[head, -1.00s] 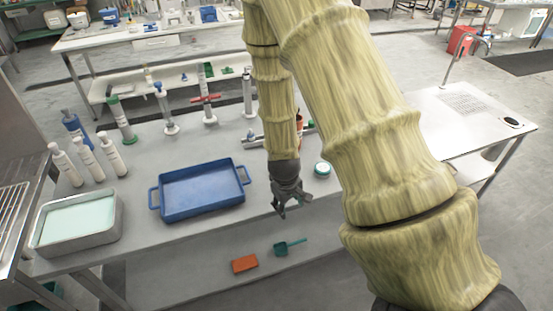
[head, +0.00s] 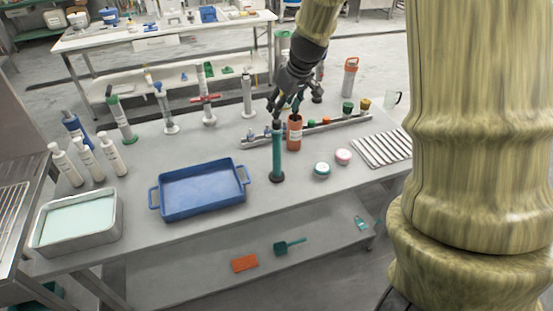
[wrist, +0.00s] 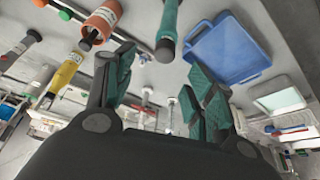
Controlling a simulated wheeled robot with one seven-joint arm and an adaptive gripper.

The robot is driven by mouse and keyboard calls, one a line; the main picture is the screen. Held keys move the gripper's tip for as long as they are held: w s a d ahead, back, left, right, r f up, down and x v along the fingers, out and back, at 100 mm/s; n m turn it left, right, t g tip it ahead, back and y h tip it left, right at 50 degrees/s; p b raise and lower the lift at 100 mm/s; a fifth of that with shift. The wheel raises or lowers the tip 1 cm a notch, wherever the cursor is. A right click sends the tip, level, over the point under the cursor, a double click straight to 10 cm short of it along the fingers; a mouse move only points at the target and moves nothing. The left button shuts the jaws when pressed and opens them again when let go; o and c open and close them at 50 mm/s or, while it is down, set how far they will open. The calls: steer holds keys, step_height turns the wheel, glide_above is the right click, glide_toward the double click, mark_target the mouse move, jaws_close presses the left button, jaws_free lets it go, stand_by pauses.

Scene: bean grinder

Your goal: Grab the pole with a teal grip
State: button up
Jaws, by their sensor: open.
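The pole with a teal grip (head: 277,150) stands upright on a dark round base on the grey table, right of the blue tray. It also shows in the wrist view (wrist: 169,22), top centre, beyond the fingertips and roughly in line with the gap between them. My gripper (head: 284,110) is open and empty, pointing down just above and behind the top of the teal pole in the head view. In the wrist view its teal-padded fingers (wrist: 162,66) are spread apart. I see no contact with the pole.
An orange container (head: 294,134) stands close right of the pole. The blue tray (head: 200,190) lies to the left. Several other poles, one with a red handle (head: 207,98), stand behind. Two small round tins (head: 322,170) and a ribbed rack (head: 383,149) are right.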

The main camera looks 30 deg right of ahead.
mark_target(274, 125)
steer(key=p+x, duration=0.1)
steer(key=x, duration=0.3)
steer(key=shift+w+f, duration=0.15)
steer(key=shift+f, duration=0.2)
steer(key=shift+p+x, duration=0.5)
steer(key=shift+x, duration=0.3)
steer(key=shift+a+p+x, duration=0.15)
steer(key=shift+p+x, duration=0.15)
steer(key=shift+x, duration=0.7)
steer(key=shift+a+p+x, duration=0.15)
steer(key=shift+p+x, duration=0.15)
steer(key=shift+x, duration=0.65)
jaws_close()
